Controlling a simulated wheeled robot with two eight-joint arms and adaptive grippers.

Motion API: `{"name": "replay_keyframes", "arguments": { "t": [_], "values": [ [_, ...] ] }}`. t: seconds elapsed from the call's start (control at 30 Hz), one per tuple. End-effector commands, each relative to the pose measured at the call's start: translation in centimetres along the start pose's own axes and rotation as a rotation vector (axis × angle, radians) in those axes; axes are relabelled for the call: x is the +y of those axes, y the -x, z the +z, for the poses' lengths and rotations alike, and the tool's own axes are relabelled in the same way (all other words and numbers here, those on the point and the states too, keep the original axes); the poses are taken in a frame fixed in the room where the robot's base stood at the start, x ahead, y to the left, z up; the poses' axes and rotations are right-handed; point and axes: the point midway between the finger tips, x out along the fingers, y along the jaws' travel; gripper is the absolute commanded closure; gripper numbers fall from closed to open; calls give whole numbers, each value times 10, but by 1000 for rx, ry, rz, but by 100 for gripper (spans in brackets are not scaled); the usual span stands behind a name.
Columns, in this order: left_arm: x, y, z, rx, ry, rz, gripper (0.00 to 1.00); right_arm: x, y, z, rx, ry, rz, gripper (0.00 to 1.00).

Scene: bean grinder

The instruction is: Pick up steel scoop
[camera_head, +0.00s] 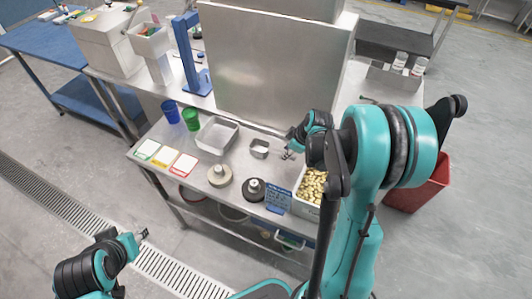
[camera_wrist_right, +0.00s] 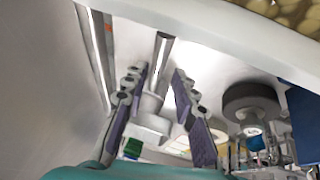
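The steel scoop (camera_head: 260,149) is a small metal cup standing on the table, just left of my right gripper. In the right wrist view its straight handle (camera_wrist_right: 163,52) lies between the two spread fingers, with the pale scoop body lower down between them. My right gripper (camera_head: 288,154) is over the table; its fingers (camera_wrist_right: 160,76) are open, with gaps to the handle on both sides. My left gripper (camera_head: 143,233) is low at the left, away from the table and the scoop; its fingers are too small to judge.
A bin of beans (camera_head: 311,186) stands close right of the scoop, partly behind my right arm. A metal tray (camera_head: 217,136), a green cup (camera_head: 191,119) and a blue cup (camera_head: 171,112) stand left. A black round weight (camera_head: 253,190) is in front. A tall steel box (camera_head: 265,75) rises behind.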

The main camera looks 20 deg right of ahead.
Motion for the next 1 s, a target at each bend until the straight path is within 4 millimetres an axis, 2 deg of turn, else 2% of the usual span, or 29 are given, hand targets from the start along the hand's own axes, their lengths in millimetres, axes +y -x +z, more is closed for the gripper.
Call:
{"name": "replay_keyframes", "arguments": {
  "t": [0.37,0.6,0.63,0.7,0.73,1.0],
  "values": [
    [0,-22,16,0,0,0,60,3,-51,-4,-1,0,0,73],
    [0,-21,15,0,0,0,60,3,-53,-5,0,-1,0,73],
    [0,-21,15,0,0,0,60,3,-53,-5,0,-1,0,75],
    [0,-21,15,0,0,0,60,3,-53,-5,0,-1,0,94],
    [0,-21,15,0,0,0,60,3,-53,-5,0,-1,0,100],
    [0,-21,15,0,0,0,60,3,-53,-5,0,-1,1,100]
  ]
}}
